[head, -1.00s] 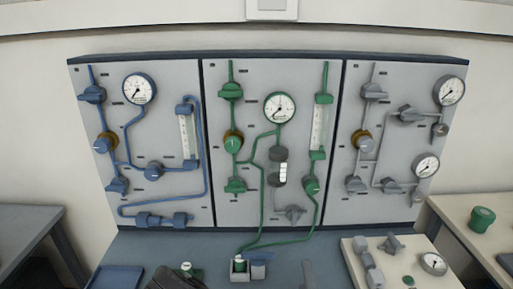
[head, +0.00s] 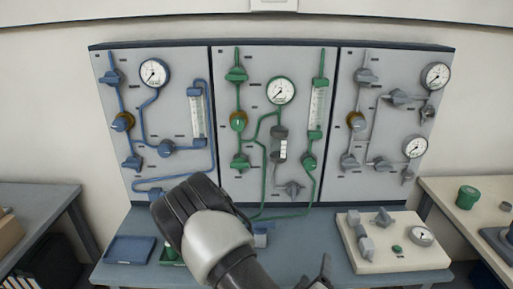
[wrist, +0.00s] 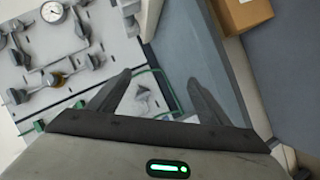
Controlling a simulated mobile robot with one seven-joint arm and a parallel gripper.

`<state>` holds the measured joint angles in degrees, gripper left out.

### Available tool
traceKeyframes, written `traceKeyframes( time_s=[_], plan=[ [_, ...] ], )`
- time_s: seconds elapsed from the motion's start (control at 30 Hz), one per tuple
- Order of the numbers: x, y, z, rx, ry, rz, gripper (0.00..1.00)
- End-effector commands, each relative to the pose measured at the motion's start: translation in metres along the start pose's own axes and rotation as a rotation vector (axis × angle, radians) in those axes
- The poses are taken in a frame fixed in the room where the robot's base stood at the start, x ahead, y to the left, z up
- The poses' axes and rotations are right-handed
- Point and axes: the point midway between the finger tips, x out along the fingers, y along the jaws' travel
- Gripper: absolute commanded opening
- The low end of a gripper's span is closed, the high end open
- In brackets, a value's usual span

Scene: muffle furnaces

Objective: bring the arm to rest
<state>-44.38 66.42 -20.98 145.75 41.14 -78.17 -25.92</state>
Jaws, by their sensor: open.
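My gripper (wrist: 158,88) is open in the wrist view, its two dark fingers spread apart with nothing held between them. In the head view my arm rises from the bottom edge, over the bench, in front of the lower part of the wall panels. The grey panel also shows tilted at the left of the wrist view (wrist: 25,75).
The bench (head: 300,240) lies below the panels. It carries a blue tray (head: 130,250) at left and a pale board (head: 400,255) with fittings at right. A side table (head: 35,200) stands left, another right with a green container (head: 467,197). A cardboard box (wrist: 245,12) shows in the wrist view.

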Motion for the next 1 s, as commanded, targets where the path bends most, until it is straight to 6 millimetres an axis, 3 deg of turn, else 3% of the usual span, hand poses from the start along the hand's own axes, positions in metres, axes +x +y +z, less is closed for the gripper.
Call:
traceKeyframes(
  time_s=[0.17,0.37,0.53,0.7,0.83,1.0],
  plan=[
    [0.004,-0.006,-0.023,0.328,-0.168,-0.171,0.72],
    [-0.013,0.005,-0.072,0.618,-0.285,-0.395,0.72],
    [-0.045,0.042,-0.116,0.771,-0.326,-0.565,0.72],
    [-0.091,0.098,-0.14,0.837,-0.344,-0.686,0.72],
    [-0.134,0.142,-0.141,0.842,-0.365,-0.731,0.72],
    [-0.181,0.182,-0.124,0.822,-0.408,-0.729,0.72]
  ],
)
